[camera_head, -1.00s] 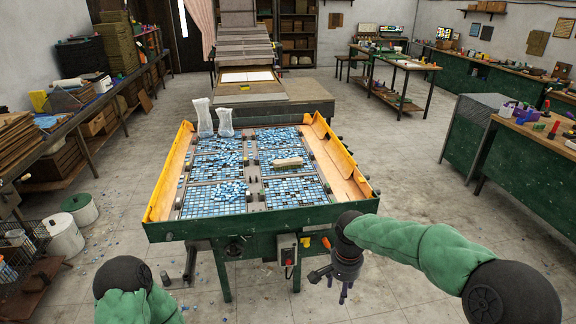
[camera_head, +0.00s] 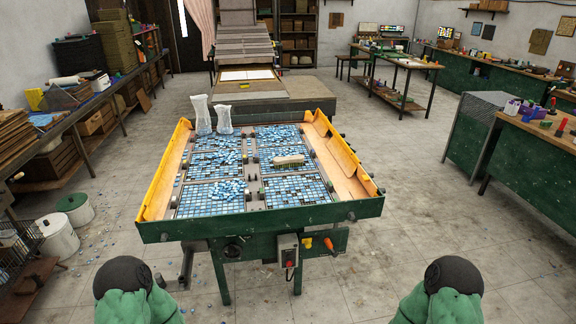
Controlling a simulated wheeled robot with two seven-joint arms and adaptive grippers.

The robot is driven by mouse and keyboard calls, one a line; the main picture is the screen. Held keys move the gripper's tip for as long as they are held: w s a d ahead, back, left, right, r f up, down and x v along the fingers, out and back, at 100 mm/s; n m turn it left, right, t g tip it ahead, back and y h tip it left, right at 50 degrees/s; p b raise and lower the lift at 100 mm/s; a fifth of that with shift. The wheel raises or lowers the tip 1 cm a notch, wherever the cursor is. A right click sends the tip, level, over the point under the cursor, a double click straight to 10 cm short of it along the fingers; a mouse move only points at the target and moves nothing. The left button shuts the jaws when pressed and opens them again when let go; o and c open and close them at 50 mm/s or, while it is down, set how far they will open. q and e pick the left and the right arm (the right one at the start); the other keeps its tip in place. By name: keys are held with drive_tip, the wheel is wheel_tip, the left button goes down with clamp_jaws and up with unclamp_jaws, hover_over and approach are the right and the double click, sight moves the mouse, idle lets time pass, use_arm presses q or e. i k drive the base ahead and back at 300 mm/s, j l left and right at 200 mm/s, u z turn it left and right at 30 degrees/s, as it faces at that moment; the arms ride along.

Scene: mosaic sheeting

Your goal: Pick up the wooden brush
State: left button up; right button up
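The wooden brush (camera_head: 288,160) lies on the blue mosaic tiles in the right half of the green-framed worktable (camera_head: 262,222). It is small and pale, with its long side running left to right. Neither gripper is in view. Only green-sleeved, black-capped parts of my two arms show at the bottom left and bottom right edges.
Two clear bags (camera_head: 201,115) stand at the table's far left corner. Yellow side boards (camera_head: 345,165) flank the tiles. The floor in front is mostly clear.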

sight(297, 160)
drive_tip(key=i+j+z, duration=0.15)
drive_tip(key=i, duration=0.2)
drive_tip(key=i+z, duration=0.2)
drive_tip(key=i, duration=0.2)
drive_tip(key=i+j+z, duration=0.15)
drive_tip(key=i+j, duration=0.1)
drive_tip(key=i, duration=0.1)
